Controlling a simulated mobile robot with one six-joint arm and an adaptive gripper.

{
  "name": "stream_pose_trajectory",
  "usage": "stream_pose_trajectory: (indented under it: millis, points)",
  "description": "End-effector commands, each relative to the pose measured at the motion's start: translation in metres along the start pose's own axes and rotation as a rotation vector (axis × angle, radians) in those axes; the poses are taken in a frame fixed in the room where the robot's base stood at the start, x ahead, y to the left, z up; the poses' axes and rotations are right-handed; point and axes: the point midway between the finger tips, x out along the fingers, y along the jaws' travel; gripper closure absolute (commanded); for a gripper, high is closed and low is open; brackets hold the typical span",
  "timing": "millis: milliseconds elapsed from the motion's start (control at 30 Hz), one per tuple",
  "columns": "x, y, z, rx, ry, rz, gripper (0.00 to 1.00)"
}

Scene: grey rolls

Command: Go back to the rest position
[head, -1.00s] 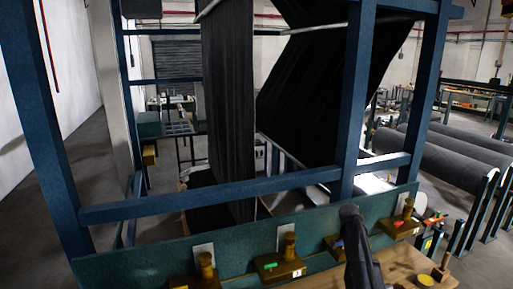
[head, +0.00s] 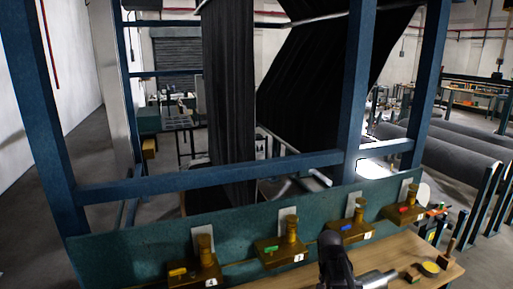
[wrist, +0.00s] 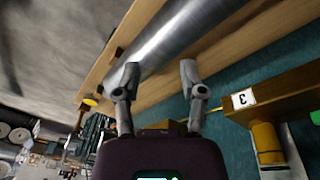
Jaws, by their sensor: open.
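My gripper (wrist: 160,68) shows in the wrist view with its two grey fingers spread apart and nothing between them. It hangs near a wooden bench top and a shiny grey cylinder, which passes behind the fingertips. A brass box with a white label "3" (wrist: 242,99) is to the right of the fingers, apart from them. In the head view a dark part of my arm stands at the bottom, in front of the bench, and my fingers cannot be made out there.
Several brass boxes, one with a green tag (head: 281,248), line the teal panel (head: 140,252) behind the wooden bench (head: 410,254). A blue frame (head: 210,176) with hanging black cloth (head: 229,90) stands behind. Grey rolls (head: 455,155) lie at right. Floor at left is clear.

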Motion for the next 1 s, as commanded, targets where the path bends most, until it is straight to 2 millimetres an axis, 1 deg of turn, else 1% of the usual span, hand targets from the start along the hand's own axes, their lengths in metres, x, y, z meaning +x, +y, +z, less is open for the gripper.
stream_pose_trajectory:
  millis: [33, 100, 200, 300, 333, 400, 500, 1000]
  points:
    - [0.016, -0.003, 0.032, -0.073, -0.017, -0.016, 0.47]
    - [0.024, -0.008, 0.061, -0.176, -0.041, -0.039, 0.47]
    - [0.032, -0.013, 0.094, -0.3, -0.068, -0.07, 0.47]
    - [0.037, -0.017, 0.117, -0.391, -0.084, -0.093, 0.47]
    - [0.037, -0.018, 0.121, -0.411, -0.088, -0.099, 0.47]
    - [0.038, -0.019, 0.129, -0.445, -0.094, -0.107, 0.47]
    - [0.038, -0.02, 0.133, -0.466, -0.099, -0.113, 0.47]
    - [0.037, -0.02, 0.132, -0.467, -0.098, -0.113, 0.47]
